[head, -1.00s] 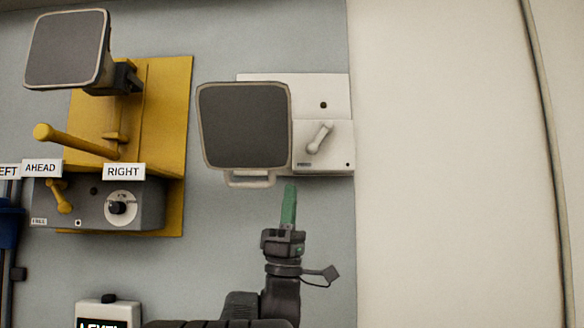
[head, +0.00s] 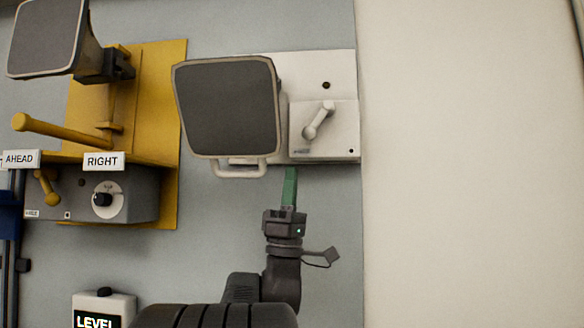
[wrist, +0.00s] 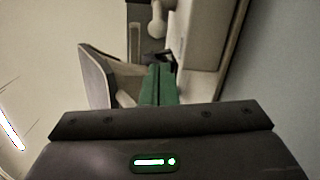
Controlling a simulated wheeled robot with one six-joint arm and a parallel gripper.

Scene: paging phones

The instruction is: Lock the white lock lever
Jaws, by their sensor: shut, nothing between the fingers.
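The white lock lever (head: 318,120) sits on a white wall box (head: 340,145), to the right of a dark square horn (head: 228,108) on the same unit. In the wrist view the lever (wrist: 157,22) shows at the top, beyond the fingers. My gripper (head: 290,172) has green fingers, shut together and empty. In the head view they point up, just below the white unit and left of the lever. The gripper also shows in the wrist view (wrist: 159,75). The fingers appear apart from the lever.
The horn with its white handle (head: 240,170) projects from the wall close to my gripper's left. A yellow unit (head: 160,120) with a lever, a grey box (head: 140,190) and another horn is at the left. Bare pale wall (head: 450,160) lies to the right.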

